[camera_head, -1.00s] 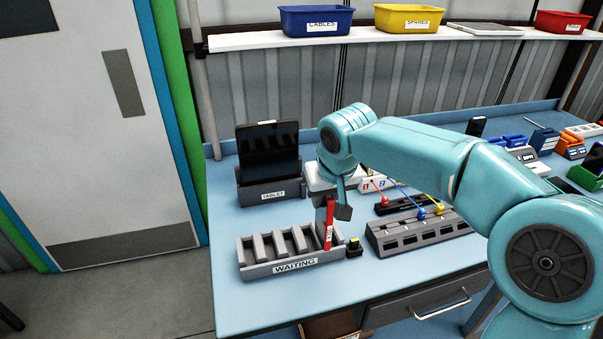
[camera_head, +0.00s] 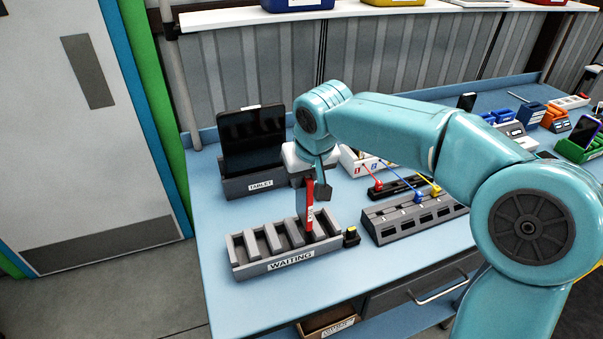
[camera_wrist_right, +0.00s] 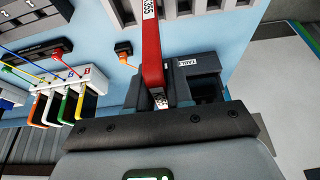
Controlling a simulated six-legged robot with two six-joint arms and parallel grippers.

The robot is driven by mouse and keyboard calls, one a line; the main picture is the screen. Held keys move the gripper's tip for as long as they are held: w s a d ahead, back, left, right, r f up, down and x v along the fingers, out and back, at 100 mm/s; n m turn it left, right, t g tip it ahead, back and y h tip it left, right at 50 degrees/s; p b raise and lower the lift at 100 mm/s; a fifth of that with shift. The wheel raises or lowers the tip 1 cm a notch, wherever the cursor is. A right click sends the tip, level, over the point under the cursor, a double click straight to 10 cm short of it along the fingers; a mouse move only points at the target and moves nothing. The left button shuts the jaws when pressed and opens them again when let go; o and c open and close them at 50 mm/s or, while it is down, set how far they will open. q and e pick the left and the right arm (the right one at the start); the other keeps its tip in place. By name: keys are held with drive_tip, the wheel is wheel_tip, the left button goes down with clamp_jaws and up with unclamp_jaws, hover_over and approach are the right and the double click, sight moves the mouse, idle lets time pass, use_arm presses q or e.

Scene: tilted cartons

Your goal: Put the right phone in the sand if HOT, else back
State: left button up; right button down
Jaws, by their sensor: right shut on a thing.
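My right gripper (camera_head: 320,181) is shut on a red phone-like slab (camera_head: 309,208), held upright over the right end of the dark grey rack marked WAITING (camera_head: 290,261). Whether its lower end is still inside a slot is unclear. In the right wrist view the red slab (camera_wrist_right: 151,50) runs up from the jaws (camera_wrist_right: 156,98) and leaves the top of the picture; a white label with digits is on it. The rack's other slots look empty. No sand and no HOT sign can be made out. My left gripper is not in view.
A dark tablet (camera_head: 253,138) stands in a dock behind the rack. A grey slotted strip (camera_head: 415,214) and a white box with coloured cables (camera_head: 358,164) lie right. Phones and holders stand far right.

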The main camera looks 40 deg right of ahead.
sight(303, 200)
drive_tip(key=shift+s+f+b, duration=0.2)
drive_tip(key=shift+f+b, duration=0.35)
drive_tip(key=shift+f, duration=0.25)
drive_tip(key=shift+w+f+b, duration=0.15)
drive_tip(key=shift+f+b, duration=0.4)
drive_tip(key=shift+f, duration=0.15)
drive_tip(key=shift+f+b, duration=1.1)
drive_tip(key=shift+f, duration=0.25)
drive_tip(key=shift+f+b, duration=0.25)
drive_tip(key=shift+b, duration=0.05)
drive_tip(key=c, duration=0.9)
unclamp_jaws()
drive_tip(key=shift+c, duration=0.2)
drive_tip(key=p+v, duration=0.1)
drive_tip(key=v, duration=1.5)
drive_tip(key=shift+r+p, duration=0.2)
drive_tip(key=shift+p, duration=0.2)
